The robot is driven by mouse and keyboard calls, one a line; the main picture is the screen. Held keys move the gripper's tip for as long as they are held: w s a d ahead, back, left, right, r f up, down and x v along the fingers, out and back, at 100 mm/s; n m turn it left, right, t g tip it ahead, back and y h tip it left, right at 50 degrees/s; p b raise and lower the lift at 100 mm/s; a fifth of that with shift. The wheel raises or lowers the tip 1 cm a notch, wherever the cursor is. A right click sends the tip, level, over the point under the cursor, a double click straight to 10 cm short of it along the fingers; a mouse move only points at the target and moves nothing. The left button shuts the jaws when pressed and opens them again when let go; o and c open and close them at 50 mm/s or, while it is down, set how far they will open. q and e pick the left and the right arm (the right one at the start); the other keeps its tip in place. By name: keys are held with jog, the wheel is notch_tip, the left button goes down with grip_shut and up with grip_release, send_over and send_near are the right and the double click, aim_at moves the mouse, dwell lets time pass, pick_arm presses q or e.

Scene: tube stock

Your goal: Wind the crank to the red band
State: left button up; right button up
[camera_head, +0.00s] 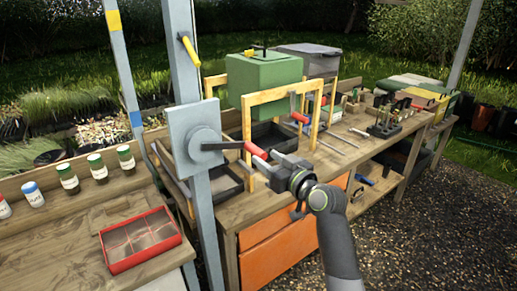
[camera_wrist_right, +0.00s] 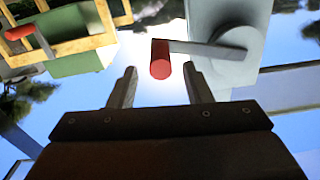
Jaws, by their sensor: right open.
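The crank has a grey plate (camera_head: 181,127) and round hub (camera_head: 204,146) on a grey post. Its dark arm (camera_head: 229,145) points right, about level, and ends in a red handle (camera_head: 256,151). In the right wrist view the red handle (camera_wrist_right: 160,60) appears between and just beyond the fingertips, with a gap on each side. My right gripper (camera_head: 273,164) is open and empty beside the handle. A thinner post at the left carries a yellow band (camera_head: 113,20) and a blue band (camera_head: 136,119). I see no red band. My left gripper is out of view.
A yellow frame (camera_head: 248,123) with another red-handled crank (camera_head: 299,118) stands close behind on the bench, near a green box (camera_head: 264,72). A red tray (camera_head: 139,238) and several small jars sit at the left. Gravel lies open at the right.

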aim_at(258, 152)
jog(key=shift+p+x, duration=0.5)
jog(key=shift+x, duration=1.9)
jog(key=shift+c, duration=0.4)
grip_shut()
